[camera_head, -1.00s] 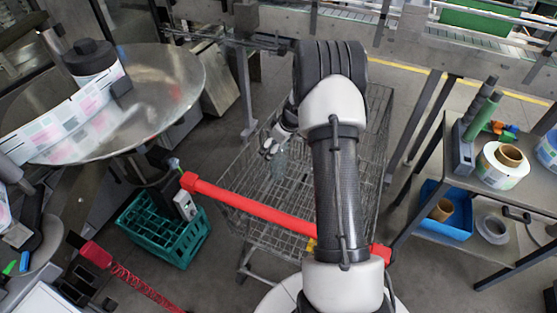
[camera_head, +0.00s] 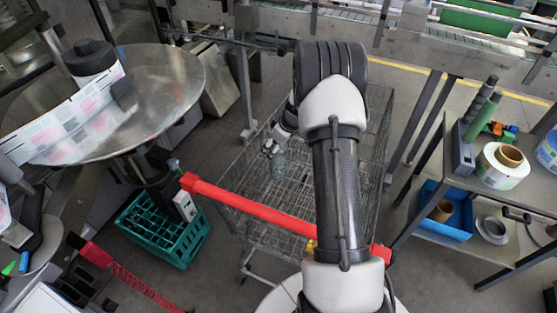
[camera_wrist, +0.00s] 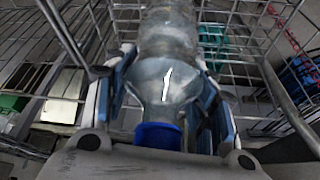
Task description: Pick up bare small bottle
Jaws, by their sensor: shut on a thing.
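The bare small bottle (camera_wrist: 165,75) is clear, has no label, and has a blue cap. In the wrist view my gripper (camera_wrist: 165,90) is shut on it, with a blue-padded finger on each side of its shoulder and the cap towards the palm. In the head view the bottle (camera_head: 278,165) shows faintly below my gripper (camera_head: 272,148), over the wire cart (camera_head: 335,190). The arm hides part of the cart. I cannot tell whether the bottle touches the cart's wires.
The cart has a red handle (camera_head: 250,208). A green crate (camera_head: 165,230) stands on the floor at left, below a round metal table (camera_head: 150,90). A shelf table at right carries label rolls (camera_head: 503,165) and a blue bin (camera_head: 447,222). A conveyor runs along the back.

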